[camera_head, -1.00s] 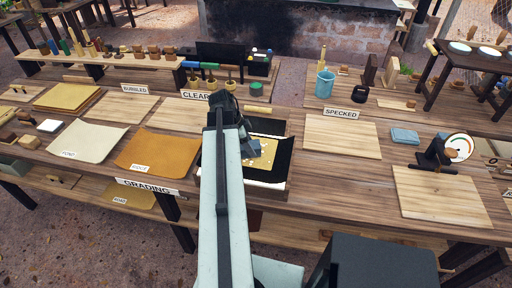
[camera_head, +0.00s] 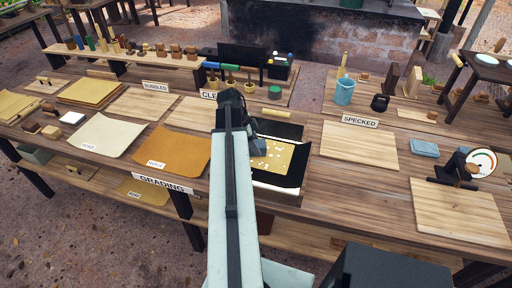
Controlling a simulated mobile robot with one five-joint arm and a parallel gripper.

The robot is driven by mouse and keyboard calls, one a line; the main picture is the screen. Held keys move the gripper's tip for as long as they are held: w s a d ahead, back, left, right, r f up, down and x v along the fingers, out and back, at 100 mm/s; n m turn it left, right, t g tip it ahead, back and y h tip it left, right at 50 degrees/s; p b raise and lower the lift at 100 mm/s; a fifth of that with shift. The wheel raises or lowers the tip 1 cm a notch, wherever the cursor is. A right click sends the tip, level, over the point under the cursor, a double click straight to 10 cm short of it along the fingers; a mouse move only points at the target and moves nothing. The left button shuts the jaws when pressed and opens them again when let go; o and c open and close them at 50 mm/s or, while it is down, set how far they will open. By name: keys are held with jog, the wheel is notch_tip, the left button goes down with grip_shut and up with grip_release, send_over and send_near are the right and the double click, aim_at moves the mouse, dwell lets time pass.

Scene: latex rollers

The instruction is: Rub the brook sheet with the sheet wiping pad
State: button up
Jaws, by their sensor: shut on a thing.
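My gripper (camera_head: 243,127) is at the end of my pale arm, over the left side of a dark-edged tray (camera_head: 294,176). Its fingers are mostly hidden behind the arm. A blue-grey block (camera_head: 258,147), likely the sheet wiping pad, shows at the gripper, partly hidden. A yellow sheet with pale specks (camera_head: 272,158) lies in the tray under and right of the block. Whether the block touches it I cannot tell. An orange-brown sheet (camera_head: 182,148) lies left of the arm. Its small label seems to read BROOK, but is hard to read.
A cream sheet (camera_head: 105,136) lies further left. Bare wooden boards (camera_head: 357,146) (camera_head: 458,212) lie to the right. A folded blue cloth (camera_head: 424,148), a dial stand (camera_head: 466,168) and a blue cup (camera_head: 344,92) stand nearby. Brushes in pots (camera_head: 230,76) stand behind my gripper.

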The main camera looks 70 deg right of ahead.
aim_at(265, 143)
jog(key=shift+d, duration=0.8)
jog(key=shift+s, duration=3.7)
jog(key=shift+s+d+r, duration=0.15)
jog(key=shift+s, duration=1.85)
jog(key=shift+w+f, duration=0.15)
jog(key=shift+w, duration=1.75)
jog(key=shift+w+f, duration=0.1)
jog(key=shift+w, duration=1.8)
jog(key=shift+a, duration=0.2)
jog(key=shift+c, duration=0.7)
jog(key=shift+w, duration=2)
notch_tip(265, 143, up, 6)
jog(key=p, duration=0.6)
jog(key=shift+s+r, duration=0.1)
jog(key=shift+s, duration=0.05)
